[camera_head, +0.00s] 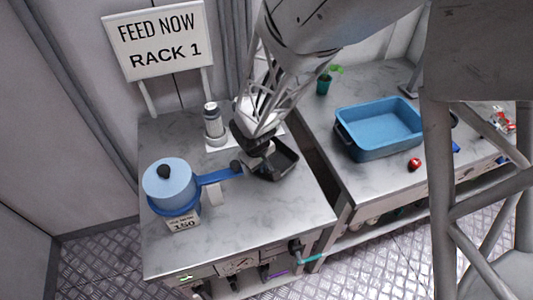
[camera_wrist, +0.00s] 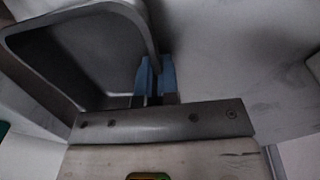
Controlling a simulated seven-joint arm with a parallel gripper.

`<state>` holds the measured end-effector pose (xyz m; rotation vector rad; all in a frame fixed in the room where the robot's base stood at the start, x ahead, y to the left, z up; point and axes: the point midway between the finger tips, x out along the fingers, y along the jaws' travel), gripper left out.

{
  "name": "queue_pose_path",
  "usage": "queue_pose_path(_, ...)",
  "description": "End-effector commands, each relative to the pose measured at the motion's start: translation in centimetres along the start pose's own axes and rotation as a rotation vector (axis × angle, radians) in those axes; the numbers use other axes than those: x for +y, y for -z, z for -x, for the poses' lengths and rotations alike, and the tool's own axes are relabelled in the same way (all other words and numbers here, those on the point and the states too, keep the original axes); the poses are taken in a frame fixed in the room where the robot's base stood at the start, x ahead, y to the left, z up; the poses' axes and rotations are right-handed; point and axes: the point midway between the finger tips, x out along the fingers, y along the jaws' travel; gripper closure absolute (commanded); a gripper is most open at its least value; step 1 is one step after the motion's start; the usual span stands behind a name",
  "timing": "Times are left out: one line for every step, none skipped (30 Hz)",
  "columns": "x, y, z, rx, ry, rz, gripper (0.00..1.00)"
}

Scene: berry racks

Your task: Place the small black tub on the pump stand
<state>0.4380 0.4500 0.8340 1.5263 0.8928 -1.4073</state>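The small black tub (camera_head: 284,166) is at the middle of the near counter in the head view; I cannot tell whether it rests or hovers. My gripper (camera_head: 258,158) comes down at its left side. In the wrist view the tub (camera_wrist: 85,55) fills the upper left, empty inside. The blue fingertips of my gripper (camera_wrist: 155,78) are closed about its rim wall. No part is clearly labelled pump stand. A grey cylinder (camera_head: 213,122) stands on a pale plate (camera_head: 217,147) behind. A blue lidded vessel (camera_head: 170,182) with a blue arm stands left, above a "150" label.
A "FEED NOW RACK 1" sign (camera_head: 160,40) stands at the back. On the right counter are a blue bin (camera_head: 378,130), a red object (camera_head: 414,164) and a green plant pot (camera_head: 324,84). A gap separates the counters.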

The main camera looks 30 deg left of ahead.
Motion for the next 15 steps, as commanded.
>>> queue_pose_path(-0.02,-0.01,-0.14,-0.001,0.000,0.000,1.00)
queue_pose_path(-0.03,-0.02,-0.21,-0.001,0.000,0.000,1.00)
queue_pose_path(-0.04,-0.01,-0.25,-0.001,0.000,0.000,0.96)
queue_pose_path(-0.03,-0.01,-0.23,0.000,0.000,0.000,0.92)
queue_pose_path(-0.03,-0.01,-0.22,0.000,0.000,0.000,0.87)
queue_pose_path(-0.03,-0.01,-0.22,0.000,0.000,0.000,0.81)
queue_pose_path(-0.03,-0.01,-0.22,0.000,0.000,0.000,0.76)
queue_pose_path(-0.03,-0.01,-0.22,0.000,0.000,0.000,0.72)
queue_pose_path(-0.03,-0.01,-0.22,0.000,0.000,0.000,0.72)
queue_pose_path(-0.03,-0.01,-0.22,-0.001,0.000,0.000,0.72)
queue_pose_path(-0.03,-0.01,-0.22,0.000,0.000,0.000,0.72)
queue_pose_path(-0.03,-0.01,-0.22,-0.001,0.000,0.000,0.72)
queue_pose_path(-0.03,-0.01,-0.22,-0.001,0.000,0.000,0.72)
queue_pose_path(-0.03,-0.01,-0.22,-0.001,0.000,0.000,0.72)
queue_pose_path(-0.03,-0.01,-0.21,0.000,0.000,0.000,0.72)
